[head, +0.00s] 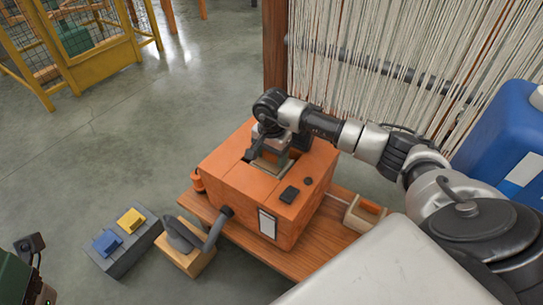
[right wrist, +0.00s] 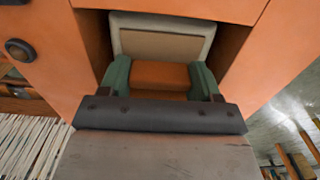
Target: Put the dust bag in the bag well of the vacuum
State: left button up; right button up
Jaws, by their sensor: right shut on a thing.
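The vacuum (head: 238,178) is an orange box with a square opening, its bag well (right wrist: 236,48), in the top. My right gripper (head: 268,158) points down into this well. In the right wrist view its green-tipped fingers (right wrist: 161,80) are shut on an orange block between them. The block appears to be the grip of the dust bag (right wrist: 162,20), a pale body with a tan panel beside the fingers within the well walls. The bag's lower part is hidden, so I cannot tell whether it touches the bottom. My left gripper is not in view.
The vacuum stands on a low wooden platform (head: 300,262). A cream box with an orange part (head: 365,212) sits to its right. A grey tray (head: 125,255) with blue and yellow blocks lies left. Hanging yarn (head: 375,60) and a blue container (head: 500,130) stand behind and right.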

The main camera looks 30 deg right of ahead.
jog(key=shift+r, duration=0.1)
jog(key=o, duration=1.2)
